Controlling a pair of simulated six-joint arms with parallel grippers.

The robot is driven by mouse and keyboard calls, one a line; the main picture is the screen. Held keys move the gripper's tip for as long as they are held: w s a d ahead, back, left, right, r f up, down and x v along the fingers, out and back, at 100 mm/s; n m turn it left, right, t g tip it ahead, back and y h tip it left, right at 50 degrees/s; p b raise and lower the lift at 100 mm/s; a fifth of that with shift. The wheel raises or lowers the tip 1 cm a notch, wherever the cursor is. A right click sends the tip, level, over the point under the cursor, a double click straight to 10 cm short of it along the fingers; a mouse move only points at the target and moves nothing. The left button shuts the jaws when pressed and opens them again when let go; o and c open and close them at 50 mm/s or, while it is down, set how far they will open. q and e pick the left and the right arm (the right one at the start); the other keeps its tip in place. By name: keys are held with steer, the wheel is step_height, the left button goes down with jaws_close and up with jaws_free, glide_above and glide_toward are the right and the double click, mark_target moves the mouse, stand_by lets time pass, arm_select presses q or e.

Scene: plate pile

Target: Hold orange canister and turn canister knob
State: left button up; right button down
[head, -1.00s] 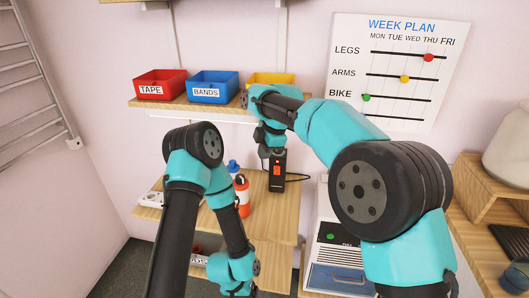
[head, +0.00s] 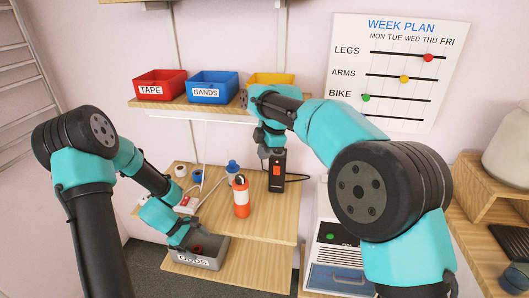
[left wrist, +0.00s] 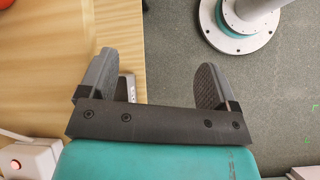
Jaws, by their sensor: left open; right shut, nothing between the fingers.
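The orange canister (head: 241,205) stands upright on the wooden shelf in the head view, white in its middle band, with a dark and white top (head: 240,181). My left gripper (head: 190,239) is left of and below it, apart from it, near the shelf's front edge. In the left wrist view its two dark fingers (left wrist: 150,78) are spread with nothing held. My right arm reaches over the shelf behind the canister.
A grey ODDS bin (head: 195,260) sits on the lower shelf, below my left gripper. A blue-topped item (head: 233,167) stands just behind the canister. A white box with a red button (left wrist: 30,157) shows in the left wrist view.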

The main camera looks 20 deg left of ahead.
mark_target(239, 206)
arm_select(q)
steer(key=w+a+r+h, duration=0.1)
steer(key=w+a+r, duration=0.1)
steer(key=w, duration=0.3)
steer(key=w+a+r+t+h, duration=0.1)
steer(key=w+a+r, duration=0.2)
steer(key=w+a, duration=0.2)
steer(key=w+a+r+t+h, duration=0.1)
steer(key=w+a+r, duration=0.2)
steer(key=w, duration=0.3)
steer(key=shift+w+a+r, duration=0.1)
steer(key=shift+w+a, duration=0.2)
steer(key=shift+a, duration=0.25)
steer(key=w+d+f+g+h, duration=0.1)
steer(key=d, duration=0.1)
steer(key=w+d+f+g+h, duration=0.1)
steer(key=d, duration=0.1)
steer(key=d+f+g+h, duration=0.1)
steer(key=d+g, duration=0.1)
steer(key=d, duration=0.1)
steer(key=shift+w, duration=0.4)
steer(key=shift+d, duration=0.3)
steer(key=shift+x, duration=5)
steer(key=shift+r, duration=0.1)
